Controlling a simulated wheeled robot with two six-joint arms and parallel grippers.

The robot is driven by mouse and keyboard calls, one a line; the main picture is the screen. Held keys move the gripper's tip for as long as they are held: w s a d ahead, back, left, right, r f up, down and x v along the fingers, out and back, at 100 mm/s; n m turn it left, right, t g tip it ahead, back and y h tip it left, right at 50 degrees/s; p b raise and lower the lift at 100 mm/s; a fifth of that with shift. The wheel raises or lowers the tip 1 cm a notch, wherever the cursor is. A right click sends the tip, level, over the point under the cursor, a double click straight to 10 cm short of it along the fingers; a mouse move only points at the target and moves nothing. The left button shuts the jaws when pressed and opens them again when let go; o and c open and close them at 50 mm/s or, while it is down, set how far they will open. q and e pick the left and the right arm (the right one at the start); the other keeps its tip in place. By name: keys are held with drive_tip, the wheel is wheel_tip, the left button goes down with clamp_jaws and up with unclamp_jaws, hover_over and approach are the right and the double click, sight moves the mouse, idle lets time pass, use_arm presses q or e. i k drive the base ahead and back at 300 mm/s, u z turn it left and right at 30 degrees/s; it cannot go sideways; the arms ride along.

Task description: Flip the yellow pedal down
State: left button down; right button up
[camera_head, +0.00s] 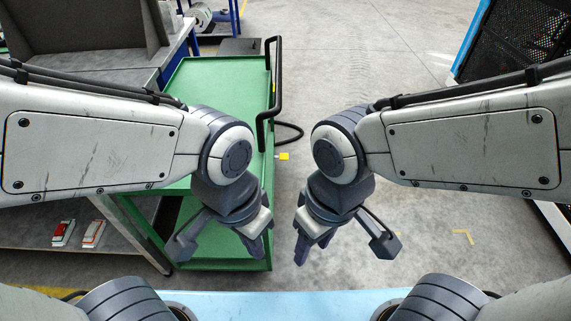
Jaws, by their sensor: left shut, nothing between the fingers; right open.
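A small yellow pedal (284,156) sticks out low at the right side of the green cart, just above the floor in this view. My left gripper (258,247) is shut and empty, in front of the cart's lower near corner. My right gripper (312,250) is open and empty, over the bare floor to the right of the cart. Both grippers point down and are apart from the pedal, which shows in the gap between my two wrists. The pedal's mounting is partly hidden by the cart's edge.
The green cart (212,90) has a black handle (270,90) on its right side. A dark hose (291,132) lies beside it. A workbench with two small boxes (93,233) on its lower shelf stands left. The floor (350,60) ahead is clear.

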sight(283, 156)
drive_tip(key=z, duration=0.85)
drive_tip(key=i, duration=1.35)
drive_tip(key=z, duration=0.3)
drive_tip(key=i, duration=1.25)
drive_tip(key=u, duration=0.9)
drive_tip(key=i, duration=0.75)
drive_tip(key=u, duration=0.4)
